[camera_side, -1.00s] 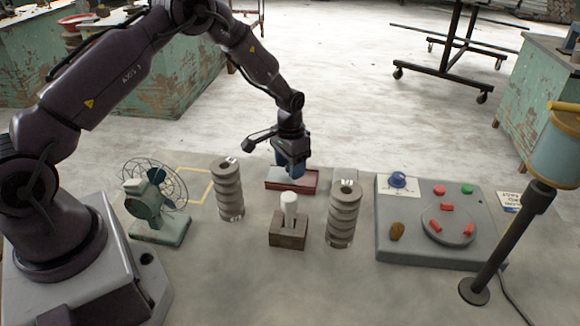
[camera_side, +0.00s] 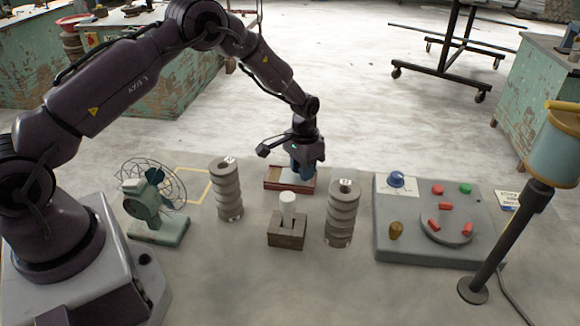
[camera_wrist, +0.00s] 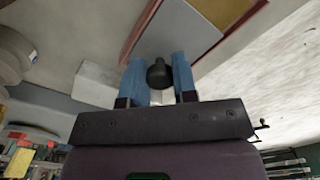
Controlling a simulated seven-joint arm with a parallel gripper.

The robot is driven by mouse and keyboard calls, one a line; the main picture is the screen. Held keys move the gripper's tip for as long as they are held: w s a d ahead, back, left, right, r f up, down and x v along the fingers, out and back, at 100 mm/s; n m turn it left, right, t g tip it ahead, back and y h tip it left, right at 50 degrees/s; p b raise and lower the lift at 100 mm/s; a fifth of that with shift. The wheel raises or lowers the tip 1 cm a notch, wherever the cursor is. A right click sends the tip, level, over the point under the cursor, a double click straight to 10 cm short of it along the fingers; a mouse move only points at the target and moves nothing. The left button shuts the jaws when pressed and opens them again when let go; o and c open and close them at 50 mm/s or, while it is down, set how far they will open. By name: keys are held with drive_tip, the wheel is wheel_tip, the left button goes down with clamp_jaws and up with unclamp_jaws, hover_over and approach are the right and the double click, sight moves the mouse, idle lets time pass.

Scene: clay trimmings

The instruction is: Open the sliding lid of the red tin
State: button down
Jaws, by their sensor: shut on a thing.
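The red tin (camera_side: 274,186) lies flat on the table behind the two ringed stacks. Its pale lid (camera_wrist: 182,32) shows in the wrist view beside a tan area (camera_wrist: 222,8) inside the red rim, so the lid appears partly slid along. In the side view the left part of the tin's top looks brown and uncovered. My gripper (camera_side: 303,178) is over the tin's right part, with blue fingers pointing down. In the wrist view the fingers are shut on a dark round knob (camera_wrist: 159,74). The fingers hide much of the lid in the side view.
Ringed stacks (camera_side: 227,190) and (camera_side: 342,213) stand in front of the tin, with a wooden block holding a white-topped handle (camera_side: 287,230) between them. A green fan (camera_side: 150,205) is left, a grey control panel (camera_side: 400,240) right. Bare table lies right of the tin.

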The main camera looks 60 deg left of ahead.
drive_tip(key=shift+w+d, duration=1.05)
drive_tip(key=c, duration=0.9)
unclamp_jaws()
wheel_tip(320, 180, up, 13)
